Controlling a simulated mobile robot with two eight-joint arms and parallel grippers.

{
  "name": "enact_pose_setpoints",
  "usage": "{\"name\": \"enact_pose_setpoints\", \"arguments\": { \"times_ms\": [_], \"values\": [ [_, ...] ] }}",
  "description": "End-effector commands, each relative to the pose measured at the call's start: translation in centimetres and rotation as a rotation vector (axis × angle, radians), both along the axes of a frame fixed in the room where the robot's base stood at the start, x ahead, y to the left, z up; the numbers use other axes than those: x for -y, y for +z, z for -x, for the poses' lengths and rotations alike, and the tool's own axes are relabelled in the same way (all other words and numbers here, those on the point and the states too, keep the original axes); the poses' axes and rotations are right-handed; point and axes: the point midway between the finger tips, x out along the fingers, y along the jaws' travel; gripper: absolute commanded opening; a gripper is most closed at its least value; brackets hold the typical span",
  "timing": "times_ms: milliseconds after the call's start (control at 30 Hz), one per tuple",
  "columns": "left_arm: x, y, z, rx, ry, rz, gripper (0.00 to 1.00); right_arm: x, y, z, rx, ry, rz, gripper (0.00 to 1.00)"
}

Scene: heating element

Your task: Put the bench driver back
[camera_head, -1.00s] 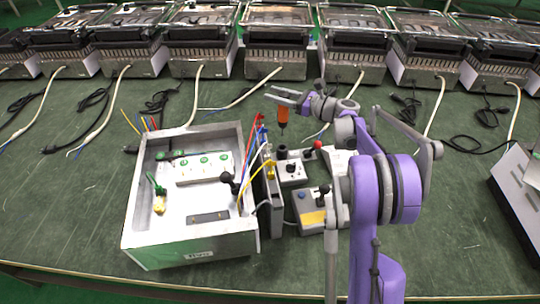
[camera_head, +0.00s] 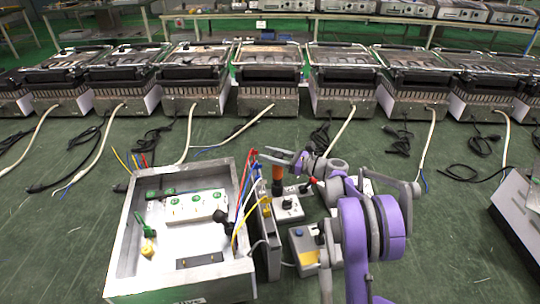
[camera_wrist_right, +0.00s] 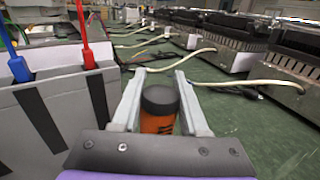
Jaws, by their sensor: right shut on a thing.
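The bench driver (camera_head: 278,174) has an orange handle and hangs upright in my right gripper (camera_head: 274,157). Its lower end meets a dark round holder (camera_head: 277,188) behind a small grey control box (camera_head: 288,207). Its shaft is hidden; I cannot tell how deep it sits. In the right wrist view, the driver's black cap and orange body (camera_wrist_right: 158,123) stand between the two fingers, which are shut on it. My left gripper is out of view.
A grey metal box (camera_head: 125,240) with terminals stands at left, beside an upright panel (camera_head: 268,240) with red, blue and yellow leads. A second control box (camera_head: 305,250) is in front. Several grill units with cords line the back.

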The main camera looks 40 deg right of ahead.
Motion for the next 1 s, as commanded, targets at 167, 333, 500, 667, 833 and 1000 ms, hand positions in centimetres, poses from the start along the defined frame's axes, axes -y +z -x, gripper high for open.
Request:
{"name": "enact_pose_setpoints", "arguments": {
  "times_ms": [167,333,500,667,833,1000],
  "values": [
    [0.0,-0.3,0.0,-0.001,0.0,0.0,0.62,0.0,-0.4,0.0,0.001,0.0,0.0,0.0],
    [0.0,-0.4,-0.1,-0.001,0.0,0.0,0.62,0.0,-0.8,0.0,0.0,0.0,0.0,0.49],
    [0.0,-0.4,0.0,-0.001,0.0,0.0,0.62,0.0,-0.8,0.0,0.0,0.0,0.0,0.73],
    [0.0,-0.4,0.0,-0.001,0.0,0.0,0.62,0.0,-0.8,0.0,0.0,0.0,0.0,0.73],
    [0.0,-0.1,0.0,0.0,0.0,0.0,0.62,0.0,-0.3,0.0,0.0,0.0,0.0,0.73],
    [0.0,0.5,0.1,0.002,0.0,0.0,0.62,1.1,0.2,1.9,0.001,-0.004,0.002,0.73]
  ]
}}
